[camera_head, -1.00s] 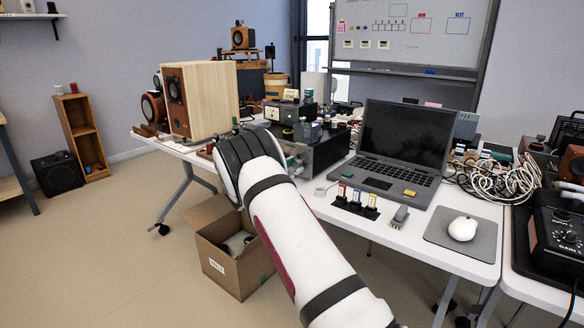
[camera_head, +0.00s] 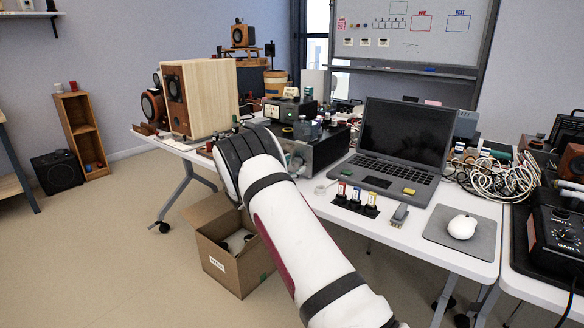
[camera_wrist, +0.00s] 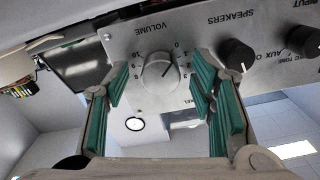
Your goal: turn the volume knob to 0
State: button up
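The volume knob (camera_wrist: 159,72) is a round silver knob on a silver front panel (camera_wrist: 205,22), in the wrist view, where the lettering appears upside down. Numbers ring it, with 0 at its upper right; I cannot read its pointer setting surely. My gripper (camera_wrist: 160,100) is open, its green-padded fingers on either side of the knob with gaps visible. I see no contact with the knob. In the head view, the dark amplifier case (camera_head: 322,152) stands on the table, and my arm hides the gripper and knob.
Two black knobs (camera_wrist: 237,54) sit beside the volume knob on the panel. A laptop (camera_head: 402,140) stands right of the amplifier, and a wooden speaker (camera_head: 208,100) to its left. An open cardboard box (camera_head: 228,262) is on the floor below. Cables (camera_head: 498,180) clutter the right side.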

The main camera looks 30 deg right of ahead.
jog(key=shift+a, duration=0.15)
jog(key=v, duration=1.1)
jog(key=shift+s+a, duration=0.15)
jog(key=shift+a, duration=0.2)
